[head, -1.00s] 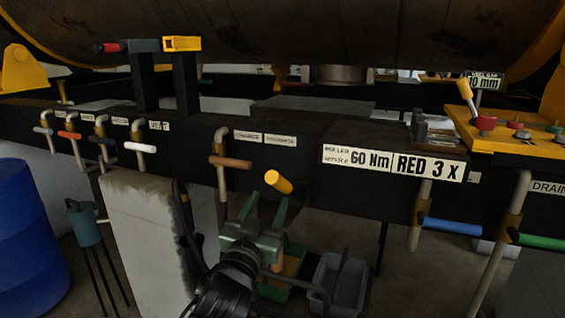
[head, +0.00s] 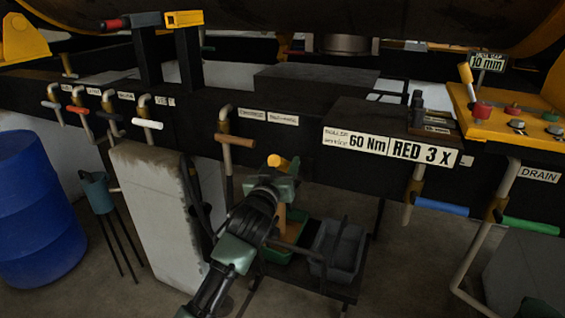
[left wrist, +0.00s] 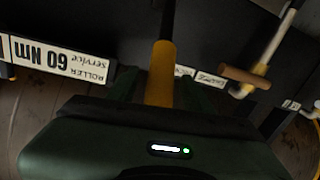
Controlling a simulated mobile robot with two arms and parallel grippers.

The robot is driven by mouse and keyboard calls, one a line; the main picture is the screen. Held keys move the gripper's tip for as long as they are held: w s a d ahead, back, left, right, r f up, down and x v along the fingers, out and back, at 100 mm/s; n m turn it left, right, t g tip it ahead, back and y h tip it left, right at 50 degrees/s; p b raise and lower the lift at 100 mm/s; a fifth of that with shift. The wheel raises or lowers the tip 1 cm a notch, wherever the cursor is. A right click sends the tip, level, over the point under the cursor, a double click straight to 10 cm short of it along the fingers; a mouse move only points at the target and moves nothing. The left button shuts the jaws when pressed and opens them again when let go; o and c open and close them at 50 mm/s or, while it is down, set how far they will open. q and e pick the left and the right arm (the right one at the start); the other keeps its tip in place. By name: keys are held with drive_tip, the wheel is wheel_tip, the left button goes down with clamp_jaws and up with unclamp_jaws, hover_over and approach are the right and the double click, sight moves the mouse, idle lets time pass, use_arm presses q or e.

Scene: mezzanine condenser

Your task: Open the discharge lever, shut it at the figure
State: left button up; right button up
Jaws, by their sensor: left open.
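A yellow lever handle (head: 278,161) points out from under the dark beam, near two small labels (head: 268,117) too small to read surely. My left gripper (head: 282,178) is at this handle, its jaws open on either side of it. In the left wrist view the yellow handle (left wrist: 161,75) with its black rod lies between the open jaws (left wrist: 160,98). I cannot tell whether they touch it. A brown-handled valve (head: 235,140) is just to its left. My right gripper is not in view.
Signs read "60 Nm" and "RED 3 X" (head: 410,149). Blue (head: 441,207) and green (head: 530,225) handles are at right, several coloured handles at left. A grey block (head: 150,205), a blue drum (head: 35,215) and a grey bin (head: 338,250) stand below the beam.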

use_arm(q)
drive_tip(key=shift+w, duration=0.2)
clamp_jaws()
idle(1.4)
